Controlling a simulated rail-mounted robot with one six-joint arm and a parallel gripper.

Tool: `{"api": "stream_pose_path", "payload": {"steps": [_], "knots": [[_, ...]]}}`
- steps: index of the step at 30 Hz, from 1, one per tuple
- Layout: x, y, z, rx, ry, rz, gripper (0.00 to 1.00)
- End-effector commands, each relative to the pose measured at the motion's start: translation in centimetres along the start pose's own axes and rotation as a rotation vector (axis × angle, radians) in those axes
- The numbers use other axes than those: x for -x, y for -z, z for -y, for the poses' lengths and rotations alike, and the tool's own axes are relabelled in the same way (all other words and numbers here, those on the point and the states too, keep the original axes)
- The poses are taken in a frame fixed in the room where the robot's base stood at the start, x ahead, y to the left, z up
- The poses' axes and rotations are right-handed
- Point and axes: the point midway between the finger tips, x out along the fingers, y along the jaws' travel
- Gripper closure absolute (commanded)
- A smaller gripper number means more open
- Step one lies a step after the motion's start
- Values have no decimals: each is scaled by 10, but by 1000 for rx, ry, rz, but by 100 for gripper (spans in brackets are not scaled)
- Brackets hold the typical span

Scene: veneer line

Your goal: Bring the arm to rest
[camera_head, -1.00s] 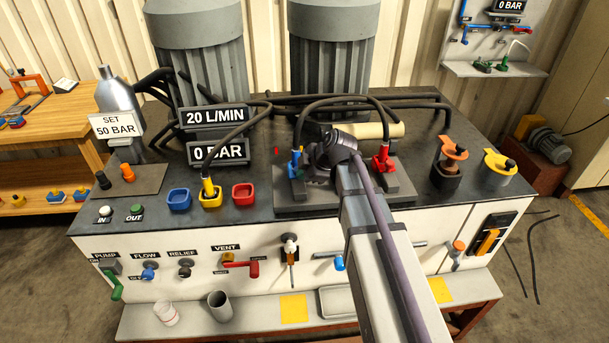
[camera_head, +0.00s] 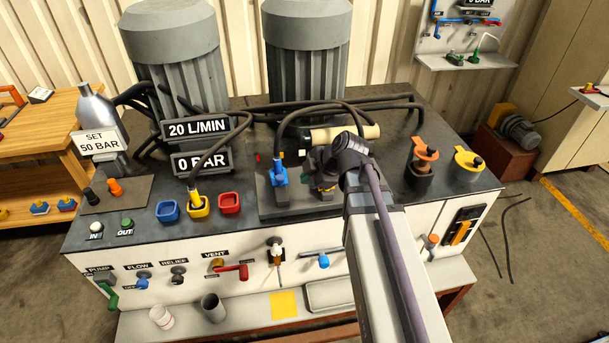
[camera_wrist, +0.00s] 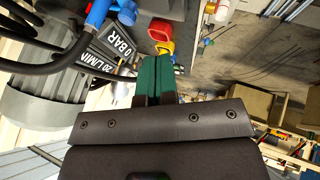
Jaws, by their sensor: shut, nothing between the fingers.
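My arm reaches up from the bottom right over the hydraulic bench (camera_head: 130,222) in the head view. Its dark wrist covers part of the connector block (camera_head: 277,205). The green fingers of my gripper (camera_wrist: 158,78) show in the wrist view, pressed together and empty. In the head view the fingers are mostly hidden by the wrist. A blue connector (camera_head: 279,175) with a black hose stands on the block, left of the wrist.
Two grey motors (camera_head: 172,60) stand at the back. Hoses arch over the bench behind my wrist. Orange-topped (camera_head: 422,160) and yellow-topped (camera_head: 468,165) fittings stand to the right. Valve handles, including the red vent lever (camera_head: 232,270), line the front. A shelf (camera_head: 245,315) runs below.

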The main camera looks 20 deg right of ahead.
Motion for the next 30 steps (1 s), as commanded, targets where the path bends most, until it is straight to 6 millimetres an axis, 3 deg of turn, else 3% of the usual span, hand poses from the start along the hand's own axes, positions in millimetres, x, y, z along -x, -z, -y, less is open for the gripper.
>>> {"api": "stream_pose_path", "payload": {"steps": [10,14,17,21,24,27,30], "knots": [[-1,0,0,-21,0,0,100],[0,-2,6,-252,31,15,100],[3,-10,27,-612,90,107,100],[1,-14,73,-1152,126,352,100],[0,-11,104,-1428,77,541,100],[-4,-2,134,-1550,1,702,100],[-12,14,142,-1485,6,718,100]]}}
